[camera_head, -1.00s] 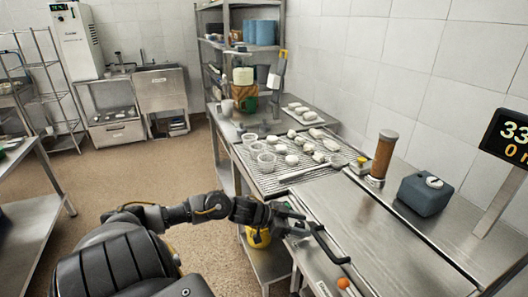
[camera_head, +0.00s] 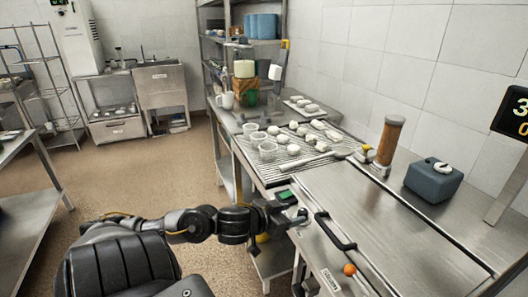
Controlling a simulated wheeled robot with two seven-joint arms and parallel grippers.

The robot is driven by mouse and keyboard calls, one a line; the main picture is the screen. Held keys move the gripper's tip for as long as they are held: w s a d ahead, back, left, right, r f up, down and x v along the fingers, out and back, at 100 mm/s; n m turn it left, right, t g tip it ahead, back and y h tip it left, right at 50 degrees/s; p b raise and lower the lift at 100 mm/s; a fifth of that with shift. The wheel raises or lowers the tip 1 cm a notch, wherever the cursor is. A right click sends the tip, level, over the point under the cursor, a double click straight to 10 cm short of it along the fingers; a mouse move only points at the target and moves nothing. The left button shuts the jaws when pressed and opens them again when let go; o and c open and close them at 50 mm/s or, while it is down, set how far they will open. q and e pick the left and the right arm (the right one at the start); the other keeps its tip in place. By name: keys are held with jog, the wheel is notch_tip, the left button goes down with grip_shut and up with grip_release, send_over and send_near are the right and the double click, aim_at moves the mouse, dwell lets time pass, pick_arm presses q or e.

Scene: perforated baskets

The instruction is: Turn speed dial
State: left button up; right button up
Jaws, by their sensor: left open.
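No part is clearly marked as a speed dial. A steel machine bed (camera_head: 400,225) runs along the right side, with a black bar handle (camera_head: 335,232) and an orange ball knob (camera_head: 349,269) on its near edge. A small yellow piece (camera_head: 367,148) sits at the bed's far end. My left gripper (camera_head: 294,213) is open at the bed's near left edge, just left of the black handle. Its fingers are small and partly lost against the steel; I cannot tell whether they touch it. My right gripper is not in view.
A wire rack (camera_head: 277,177) holds white dough pieces and clear cups. A brown roller (camera_head: 388,143) and a blue-grey box (camera_head: 434,181) with a white ring-like top stand along the wall. A display (camera_head: 514,113) is at right. Open floor lies left.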

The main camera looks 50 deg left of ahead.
pick_arm(q)
jog(key=r+p+v, duration=0.1)
jog(key=p+v, duration=0.2)
jog(key=v, duration=0.2)
jog(key=s+d+f+g, duration=0.3)
jog(key=s+d+f, duration=0.1)
jog(key=f, duration=0.4)
jog(key=s+d+f+g, duration=0.3)
jog(key=s+d+f, duration=0.1)
jog(key=f, duration=0.4)
jog(key=s+d+f+m+g, duration=0.1)
jog(key=s+d+f+g, duration=0.2)
jog(key=s+f, duration=0.3)
jog(key=shift+d+f+y+b, duration=0.4)
jog(key=shift+d+f, duration=0.1)
jog(key=shift+f, duration=0.8)
